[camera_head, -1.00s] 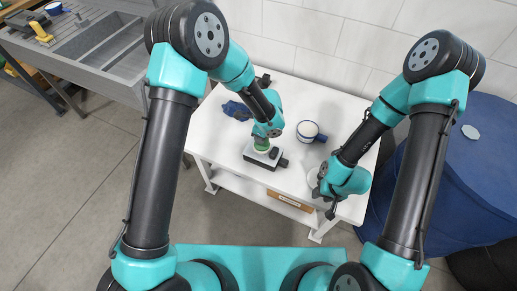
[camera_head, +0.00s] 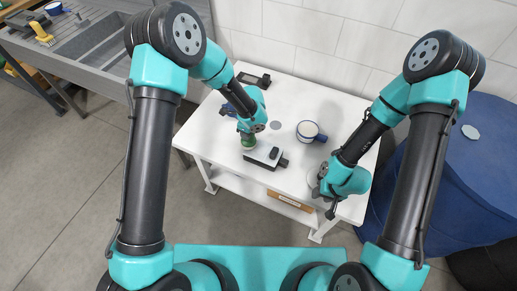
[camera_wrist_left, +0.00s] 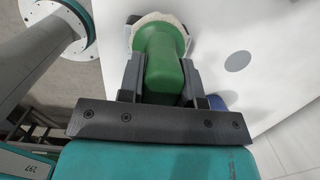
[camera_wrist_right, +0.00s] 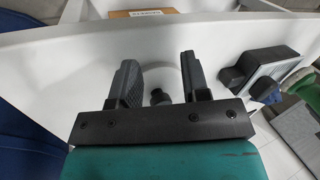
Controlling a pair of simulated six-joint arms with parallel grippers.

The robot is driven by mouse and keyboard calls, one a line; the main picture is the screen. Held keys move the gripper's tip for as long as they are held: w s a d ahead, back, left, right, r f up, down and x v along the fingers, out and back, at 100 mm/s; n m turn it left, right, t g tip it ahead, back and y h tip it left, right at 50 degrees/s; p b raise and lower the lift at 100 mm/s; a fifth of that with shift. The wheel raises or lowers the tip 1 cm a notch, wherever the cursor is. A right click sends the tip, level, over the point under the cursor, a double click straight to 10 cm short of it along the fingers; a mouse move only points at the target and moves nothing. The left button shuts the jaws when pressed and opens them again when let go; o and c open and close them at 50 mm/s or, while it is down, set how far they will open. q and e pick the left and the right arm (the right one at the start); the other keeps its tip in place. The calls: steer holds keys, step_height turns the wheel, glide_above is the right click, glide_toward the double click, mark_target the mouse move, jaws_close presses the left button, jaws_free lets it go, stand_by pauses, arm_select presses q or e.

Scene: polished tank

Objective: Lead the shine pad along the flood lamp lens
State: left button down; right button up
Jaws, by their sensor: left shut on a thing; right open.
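The shine pad has a green handle (camera_wrist_left: 163,62) and a pale pad face (camera_wrist_left: 152,20). My left gripper (camera_wrist_left: 160,82) is shut on the handle. In the head view the shine pad (camera_head: 248,142) is at the left end of the flood lamp (camera_head: 267,158). The lamp is a dark box with a pale lens (camera_wrist_right: 275,68), lying on the white table. I cannot tell whether the pad touches the lens. My right gripper (camera_head: 325,192) is open and empty at the table's right side; its fingers (camera_wrist_right: 163,78) straddle the view of a white round item (camera_wrist_right: 160,75).
A dark device (camera_head: 254,79) lies at the back. A blue item (camera_head: 232,108) is partly behind my left arm. A grey disc (camera_head: 275,125) lies flat behind the lamp. A blue tank (camera_head: 450,170) stands right.

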arm_select(q)
steer(key=shift+f, duration=0.35)
steer(key=shift+f, duration=0.25)
stand_by(0.4)
steer(key=shift+d, duration=0.1)
steer(key=shift+s+d, duration=0.45)
steer(key=shift+d, duration=0.45)
steer(key=shift+s+d, duration=0.45)
steer(key=shift+d, duration=0.4)
steer(key=shift+s+d, duration=0.2)
steer(key=shift+d, duration=0.3)
steer(key=shift+s+d, duration=0.15)
steer(key=shift+d, duration=0.3)
steer(key=shift+r, duration=1.1)
steer(key=shift+r, duration=2.5)
